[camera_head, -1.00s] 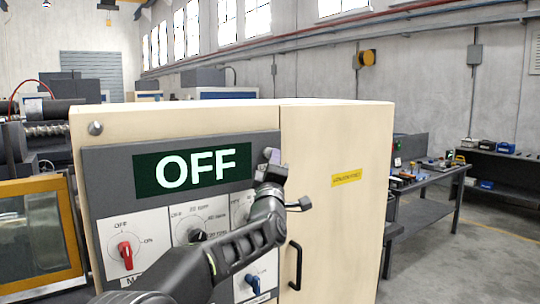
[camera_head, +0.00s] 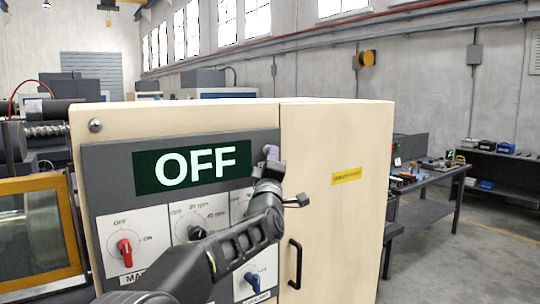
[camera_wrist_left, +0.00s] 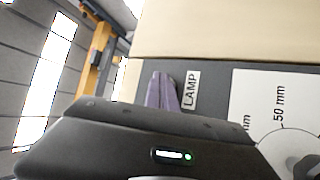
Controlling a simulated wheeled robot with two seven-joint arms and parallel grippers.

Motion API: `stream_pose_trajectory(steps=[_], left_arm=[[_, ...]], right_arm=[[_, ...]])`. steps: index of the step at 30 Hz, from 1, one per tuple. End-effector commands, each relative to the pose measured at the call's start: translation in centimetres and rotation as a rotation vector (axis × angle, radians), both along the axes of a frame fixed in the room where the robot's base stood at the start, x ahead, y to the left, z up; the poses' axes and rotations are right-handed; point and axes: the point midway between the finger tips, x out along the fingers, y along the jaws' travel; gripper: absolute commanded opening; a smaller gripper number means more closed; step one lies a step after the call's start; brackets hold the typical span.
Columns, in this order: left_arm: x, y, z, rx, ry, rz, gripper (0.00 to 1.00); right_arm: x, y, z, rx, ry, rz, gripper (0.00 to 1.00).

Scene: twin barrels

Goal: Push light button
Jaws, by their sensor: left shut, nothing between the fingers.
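The control panel (camera_head: 107,183) on the cream cabinet carries a dark green display (camera_head: 195,167) reading OFF. My left gripper (camera_head: 271,154) is shut and empty at the panel's upper right edge, just right of the display. In the left wrist view its purplish fingers (camera_wrist_left: 161,92) are together beside a white label reading LAMP (camera_wrist_left: 191,90). The light button itself does not show; the fingers and wrist may cover it. I cannot tell whether the fingertips touch the panel. My right gripper is not in view.
A red knob (camera_head: 125,252) and a blue knob (camera_head: 253,283) sit on the lower panel. The cabinet door has a black handle (camera_head: 295,264) and a yellow label (camera_head: 346,176). A workbench (camera_head: 430,180) stands at right, with open floor before it.

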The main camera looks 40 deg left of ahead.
Motion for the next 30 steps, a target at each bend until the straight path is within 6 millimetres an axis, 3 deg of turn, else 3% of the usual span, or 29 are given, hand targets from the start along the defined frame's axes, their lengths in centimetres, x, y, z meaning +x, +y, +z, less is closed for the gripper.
stream_pose_trajectory(steps=[30], left_arm=[[-0.4, -1.0, -0.1, 0.000, 0.000, 0.000, 0.00]], right_arm=[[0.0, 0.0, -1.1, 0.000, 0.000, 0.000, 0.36]])
